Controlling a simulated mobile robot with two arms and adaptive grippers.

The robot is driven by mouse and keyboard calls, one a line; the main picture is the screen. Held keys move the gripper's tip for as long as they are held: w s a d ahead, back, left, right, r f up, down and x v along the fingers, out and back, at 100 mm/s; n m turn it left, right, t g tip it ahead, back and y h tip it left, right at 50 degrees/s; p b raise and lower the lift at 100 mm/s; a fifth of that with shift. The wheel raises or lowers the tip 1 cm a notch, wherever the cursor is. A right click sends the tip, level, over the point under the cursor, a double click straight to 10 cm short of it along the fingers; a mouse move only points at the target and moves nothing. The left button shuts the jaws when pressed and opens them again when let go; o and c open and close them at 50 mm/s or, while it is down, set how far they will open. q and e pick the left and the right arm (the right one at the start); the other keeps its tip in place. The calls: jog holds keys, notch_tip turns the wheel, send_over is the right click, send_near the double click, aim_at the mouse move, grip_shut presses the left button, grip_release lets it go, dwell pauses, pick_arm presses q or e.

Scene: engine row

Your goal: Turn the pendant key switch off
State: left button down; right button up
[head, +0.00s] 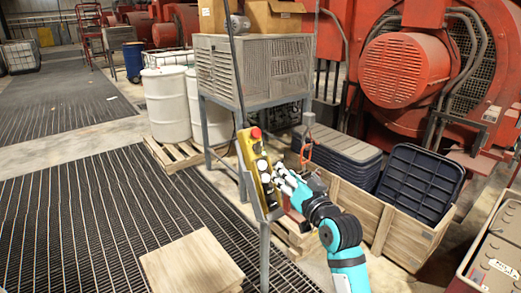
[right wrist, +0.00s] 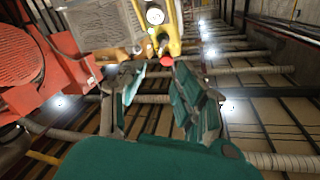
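The yellow pendant (head: 249,160) hangs upright at a grey post in the middle of the head view. It has a red button (head: 256,132) on top and a column of black and white controls below. I cannot make out which control is the key switch. My right gripper (head: 284,177) is close to the pendant's right side; whether it touches is unclear. In the right wrist view its fingers (right wrist: 158,98) are apart with nothing between them. The pendant (right wrist: 175,28) and its red button (right wrist: 166,61) show beyond the fingertips there. My left gripper is not in view.
A grey louvred cabinet on a stand (head: 250,65) is behind the pendant, with cardboard boxes on top. White drums (head: 167,104) stand left of it. A wooden crate (head: 405,240) with dark trays is at right. A wooden box (head: 190,263) is at front, on grating.

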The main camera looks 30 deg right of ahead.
aim_at(260, 150)
jog(key=w+p, duration=0.1)
jog(key=w, duration=0.3)
jog(key=w+d+p, duration=0.1)
jog(key=w+p, duration=0.1)
jog(key=w, duration=0.3)
jog(key=w+d+p, duration=0.1)
jog(key=w, duration=0.4)
jog(key=shift+w, duration=0.1)
jog(key=shift+w+a, duration=0.1)
jog(key=shift+w, duration=0.15)
jog(key=shift+c, duration=0.3)
grip_shut()
